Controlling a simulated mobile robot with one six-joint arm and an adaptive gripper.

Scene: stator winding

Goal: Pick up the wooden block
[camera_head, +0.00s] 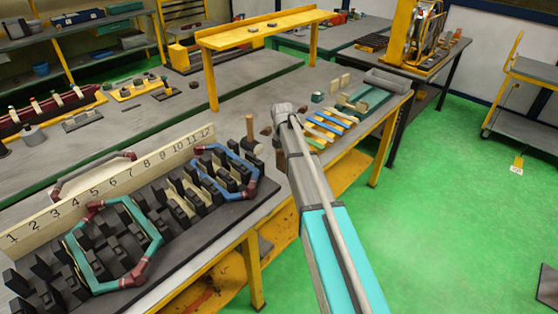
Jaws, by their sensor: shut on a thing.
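Two small pale wooden-looking blocks stand close together on the grey workbench top, a nearer one (335,86) and a farther one (345,79). I cannot tell whether either is the task's block. Pale pieces (178,205) also sit among the black stator teeth. My arm reaches up from the bottom edge over the bench's right part, with its grey joint just left of the coloured strips. A small brown thing shows just left of the arm, too small to name.
A numbered stator fixture (110,165) with turquoise and blue coils fills the bench's front left. A mallet (251,146) stands between it and my arm. Blue and yellow strips (325,125) and a grey tray (388,82) lie right. Green floor (450,180) is open at right.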

